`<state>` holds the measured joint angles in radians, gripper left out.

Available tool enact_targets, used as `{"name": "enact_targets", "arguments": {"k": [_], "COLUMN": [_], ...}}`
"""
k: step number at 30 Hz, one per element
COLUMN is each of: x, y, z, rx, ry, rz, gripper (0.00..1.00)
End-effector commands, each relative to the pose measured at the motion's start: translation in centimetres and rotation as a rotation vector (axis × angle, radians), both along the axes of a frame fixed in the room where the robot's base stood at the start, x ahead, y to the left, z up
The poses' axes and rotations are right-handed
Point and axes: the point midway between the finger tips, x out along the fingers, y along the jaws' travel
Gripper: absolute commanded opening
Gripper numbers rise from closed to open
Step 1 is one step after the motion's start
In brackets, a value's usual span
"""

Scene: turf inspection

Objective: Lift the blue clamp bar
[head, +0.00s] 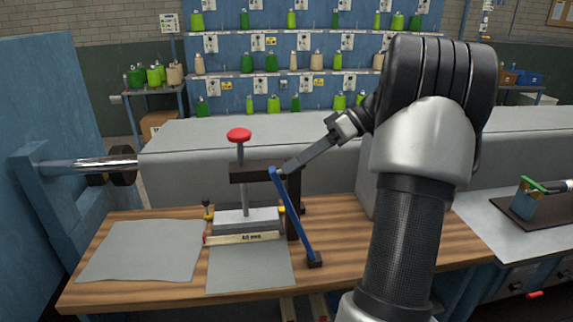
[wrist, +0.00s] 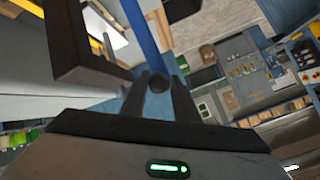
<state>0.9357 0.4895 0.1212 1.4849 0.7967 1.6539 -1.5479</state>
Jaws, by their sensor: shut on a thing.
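My gripper (head: 283,169) is shut at the bar's upper end, reaching in from the right. In the wrist view, my gripper's fingers (wrist: 158,85) close around a dark round end, with the blue bar (wrist: 143,28) running away beyond it. The press has a red knob (head: 239,135) on a vertical rod above a pale block (head: 246,219). The exact finger contact is small in the head view.
Grey turf sheets lie on the wooden bench, one at the left (head: 143,250) and one in front of the press (head: 250,268). A blue stand with a metal roller (head: 92,165) is at the left. A long grey housing (head: 330,148) stands behind the press.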

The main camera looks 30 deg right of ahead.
Motion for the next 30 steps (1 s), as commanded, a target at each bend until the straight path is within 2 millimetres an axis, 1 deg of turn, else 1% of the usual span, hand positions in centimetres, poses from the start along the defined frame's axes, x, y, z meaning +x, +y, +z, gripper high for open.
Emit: {"name": "enact_targets", "arguments": {"k": [1, 11, 12, 14, 15, 24, 26, 30], "x": [-0.3, -0.3, -0.3, -0.4, -0.3, -0.2, -0.3, -1.0], "y": [-0.6, -0.8, -0.8, -0.8, -0.8, -0.6, -0.9, -2.4], "z": [-0.5, -0.7, -0.7, -0.7, -0.7, -0.3, -0.1, 1.1], "rx": [-0.011, -0.011, -0.011, -0.010, -0.009, -0.006, -0.006, -0.006], "ry": [0.009, 0.012, 0.011, 0.013, 0.012, 0.008, 0.007, 0.006], "rz": [-0.010, -0.015, -0.015, -0.015, -0.014, -0.007, -0.008, -0.009], "gripper": [0.00, 0.00, 0.29, 0.39, 0.42, 0.42, 0.42, 0.42]}}
